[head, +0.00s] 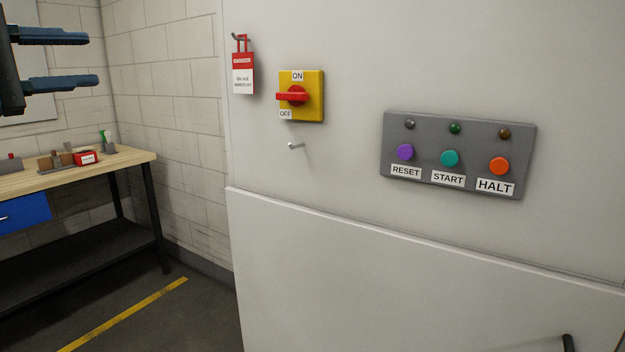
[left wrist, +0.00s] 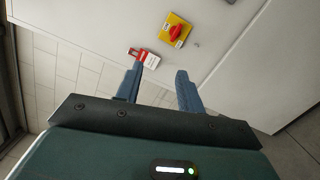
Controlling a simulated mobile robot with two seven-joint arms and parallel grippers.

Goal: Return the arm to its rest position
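My left gripper (head: 98,58) is at the upper left of the head view, with its two blue fingers apart and nothing between them. In the left wrist view my left gripper (left wrist: 165,72) also shows open and empty, pointing toward the machine's front. It is clear of the yellow switch (head: 315,96) with its red handle, which also shows in the left wrist view (left wrist: 166,27). A red and white danger tag (head: 243,74) hangs on a hook left of the switch. My right gripper is in neither view.
A grey panel (head: 456,190) on the machine has RESET, START and HALT buttons with lamps above them. A wooden workbench (head: 130,158) with small items stands at the left by the brick wall. A small peg (head: 292,146) sticks out below the switch. The floor between is clear.

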